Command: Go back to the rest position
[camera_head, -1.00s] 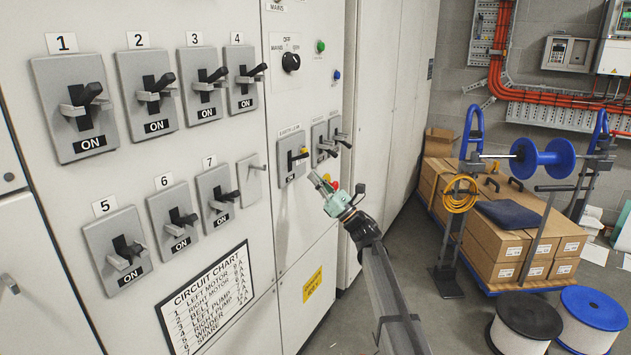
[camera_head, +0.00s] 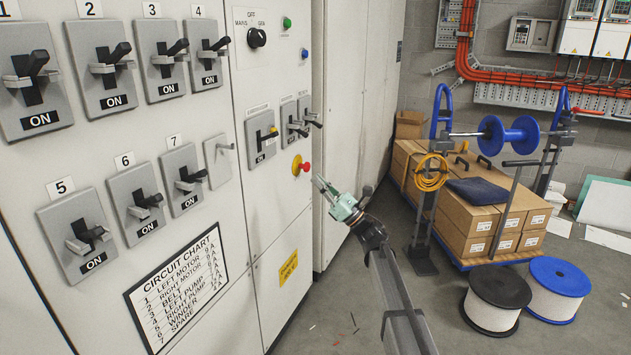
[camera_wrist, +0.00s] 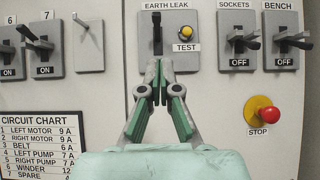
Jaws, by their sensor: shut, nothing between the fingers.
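My gripper (camera_head: 320,186) is shut and empty, held in the air in front of the grey switch cabinet (camera_head: 222,250). In the wrist view its green fingers (camera_wrist: 158,68) meet at the tips, in front of the EARTH LEAK switch (camera_wrist: 157,38). In the head view the EARTH LEAK switch (camera_head: 261,142) is to the upper left of my gripper, with a gap between. The yellow TEST button (camera_wrist: 186,31) and red STOP button (camera_wrist: 269,115) are clear of the fingers.
The SOCKETS (camera_wrist: 239,40) and BENCH (camera_wrist: 281,39) switches read OFF. Numbered breakers (camera_head: 101,64) at left read ON. At right stand a trolley of boxes (camera_head: 470,222), a black-topped cable reel (camera_head: 497,300) and a blue-topped one (camera_head: 558,288). Open floor lies between cabinet and trolley.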

